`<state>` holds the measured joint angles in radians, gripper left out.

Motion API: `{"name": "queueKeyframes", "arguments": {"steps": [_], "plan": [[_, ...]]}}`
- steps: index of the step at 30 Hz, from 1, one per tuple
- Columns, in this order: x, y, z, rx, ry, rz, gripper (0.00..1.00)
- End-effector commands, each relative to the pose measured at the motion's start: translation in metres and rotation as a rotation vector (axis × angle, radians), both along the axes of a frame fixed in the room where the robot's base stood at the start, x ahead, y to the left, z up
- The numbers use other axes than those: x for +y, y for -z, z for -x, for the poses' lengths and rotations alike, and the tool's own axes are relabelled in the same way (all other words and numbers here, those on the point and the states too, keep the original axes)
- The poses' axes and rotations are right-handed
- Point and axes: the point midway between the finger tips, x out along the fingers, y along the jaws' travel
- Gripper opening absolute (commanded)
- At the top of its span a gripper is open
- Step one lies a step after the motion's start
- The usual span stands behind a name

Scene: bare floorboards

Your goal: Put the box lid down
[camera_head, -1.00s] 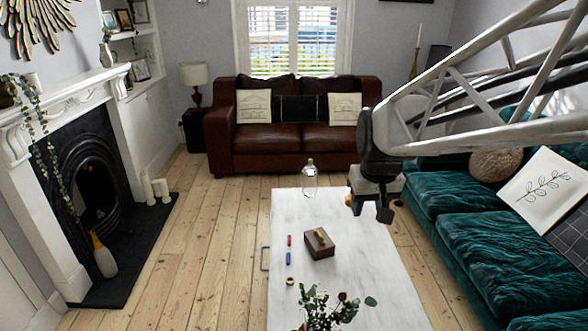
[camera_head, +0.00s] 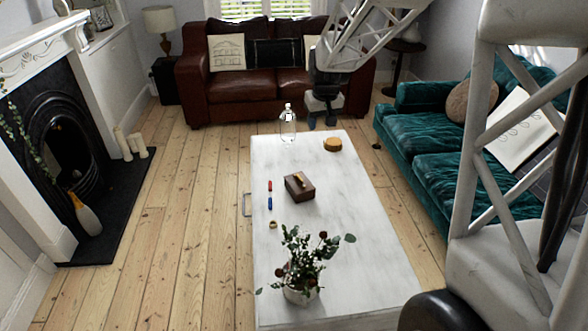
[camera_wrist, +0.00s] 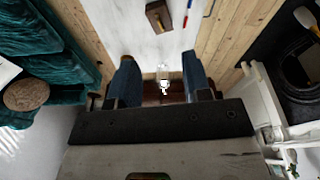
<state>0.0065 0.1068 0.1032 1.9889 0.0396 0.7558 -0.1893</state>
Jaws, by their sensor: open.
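A small dark brown wooden box (camera_head: 299,188) sits on the white marble-topped table (camera_head: 340,215). A lid with a lighter handle (camera_head: 298,180) appears to rest on top of it; whether it is fully seated is too small to tell. The box also shows at the top of the wrist view (camera_wrist: 158,16). My gripper (camera_head: 321,121) is open and empty, beyond the table's far end and well apart from the box. Its two blue fingers (camera_wrist: 162,80) stand wide apart in the wrist view, with nothing held between them.
A clear glass bottle (camera_head: 288,124) and a round yellowish-brown item (camera_head: 332,144) stand at the table's far end. Red (camera_head: 269,185) and blue (camera_head: 270,203) small items lie left of the box. A potted plant (camera_head: 302,262) stands in front. Sofas stand behind and right.

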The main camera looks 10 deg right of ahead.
Motion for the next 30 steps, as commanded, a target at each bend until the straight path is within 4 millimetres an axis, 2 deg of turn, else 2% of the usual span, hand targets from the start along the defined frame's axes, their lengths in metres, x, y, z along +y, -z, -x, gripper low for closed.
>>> {"name": "queueKeyframes", "arguments": {"steps": [3,17,30], "plan": [[0.000,0.018,-0.027,0.004,-0.010,0.000,0.45],[0.001,0.093,-0.121,0.014,-0.051,0.001,0.45],[0.002,0.183,-0.199,0.023,-0.090,0.003,0.45]]}}
